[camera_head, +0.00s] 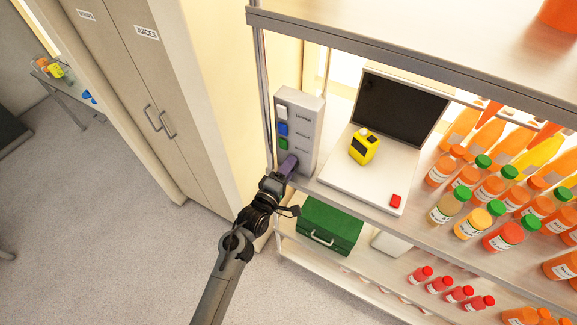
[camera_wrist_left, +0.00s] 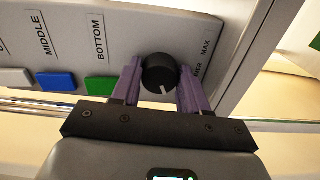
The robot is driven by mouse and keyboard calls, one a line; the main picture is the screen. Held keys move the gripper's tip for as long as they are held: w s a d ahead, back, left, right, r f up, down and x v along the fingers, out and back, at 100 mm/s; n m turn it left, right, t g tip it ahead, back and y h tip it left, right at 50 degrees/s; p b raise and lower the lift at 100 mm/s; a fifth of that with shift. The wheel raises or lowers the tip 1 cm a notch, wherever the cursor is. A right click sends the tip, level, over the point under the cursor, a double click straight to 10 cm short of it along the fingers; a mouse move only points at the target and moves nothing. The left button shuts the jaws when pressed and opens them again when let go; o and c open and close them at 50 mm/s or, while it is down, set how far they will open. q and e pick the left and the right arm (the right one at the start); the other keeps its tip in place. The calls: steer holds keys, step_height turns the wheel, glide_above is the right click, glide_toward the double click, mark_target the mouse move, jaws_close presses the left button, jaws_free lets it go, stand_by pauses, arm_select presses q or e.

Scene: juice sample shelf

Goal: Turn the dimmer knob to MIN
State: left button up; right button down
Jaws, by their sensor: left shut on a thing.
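The black dimmer knob (camera_wrist_left: 160,73) sits on the grey control panel (camera_wrist_left: 190,28) and carries a white pointer line on its face. MAX is printed beside it, to the right in the left wrist view; no MIN mark is visible. My left gripper (camera_wrist_left: 161,85) has its two purple fingers on either side of the knob, shut on it. In the head view my left gripper (camera_head: 288,166) is at the lower end of the panel (camera_head: 308,122) and hides the knob. My right gripper is not in view.
The panel also has white, blue (camera_wrist_left: 57,82) and green (camera_wrist_left: 101,84) buttons. To its right are a white device with a dark screen (camera_head: 400,108), a yellow object (camera_head: 364,147) and many juice bottles. A green box (camera_head: 329,227) is on the shelf below.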

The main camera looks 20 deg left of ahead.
arm_select(q)
steer(key=shift+n, duration=0.5)
steer(key=o, duration=1)
steer(key=shift+o, duration=0.2)
steer(key=s+a+b, duration=0.1)
steer(key=s+b, duration=0.1)
steer(key=s, duration=0.8)
steer(key=shift+s+a, duration=0.25)
steer(key=shift+s, duration=0.1)
